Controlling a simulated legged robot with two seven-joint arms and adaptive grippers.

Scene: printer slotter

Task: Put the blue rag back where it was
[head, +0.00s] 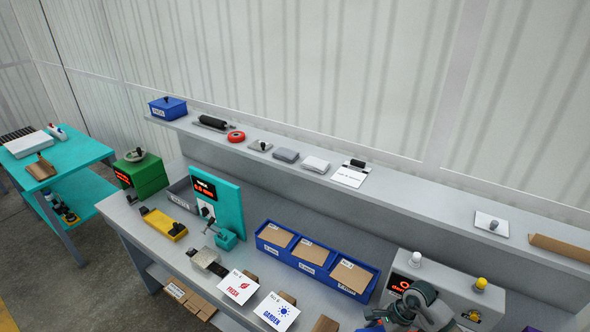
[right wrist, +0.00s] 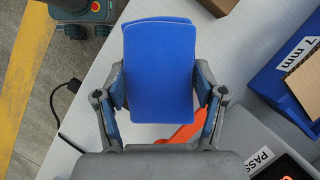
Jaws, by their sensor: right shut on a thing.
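The blue rag (right wrist: 158,70) is a flat, folded pad with rounded corners in the right wrist view. My right gripper (right wrist: 160,88) is shut on it, with one finger at each side edge. In the head view my right gripper (head: 420,307) is at the bottom right, in front of the grey control box. A small blue patch at the bottom edge there may be the rag, but most of it is out of frame. My left gripper is not in view.
The wall shelf (head: 400,192) holds a blue box (head: 168,108), red tape (head: 236,137), a grey pad (head: 285,155) and a white pad (head: 316,164). Blue bins (head: 318,256) stand on the bench. An orange thing (right wrist: 187,133) lies partly under the rag. The grey control box (head: 405,268) stands close to my right gripper.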

